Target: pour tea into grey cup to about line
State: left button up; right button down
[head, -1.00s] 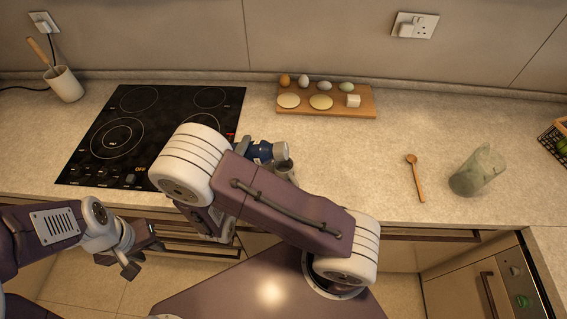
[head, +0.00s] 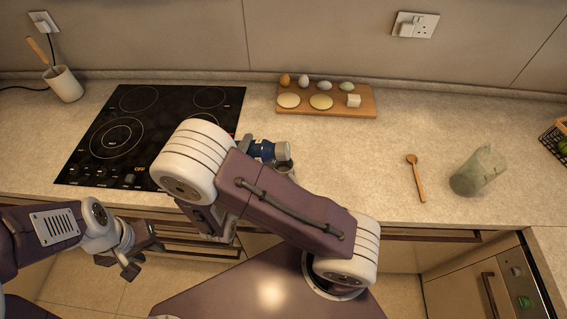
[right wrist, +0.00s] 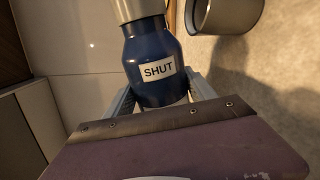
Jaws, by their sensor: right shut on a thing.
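In the right wrist view the bottle (right wrist: 155,62) carries a white label reading "SHUT". My right gripper (right wrist: 162,97) is shut on its body; in the head view my arm mostly hides this gripper. The grey cup (right wrist: 228,12) is cut off at the top of the right wrist view, apart from the bottle. No stream, tea level or line is visible. My left gripper (head: 146,259) is open and empty, low in front of the counter.
A black hob (head: 125,130) lies left of the bottle. A wooden board (head: 325,112) with eggs and other small items is at the back. The counter between cup and spoon is clear.

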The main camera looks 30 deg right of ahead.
jog(key=shift+s+d+r, duration=0.1)
jog(key=shift+d+r, duration=0.05)
jog(key=shift+r, duration=0.15)
dwell(1.4)
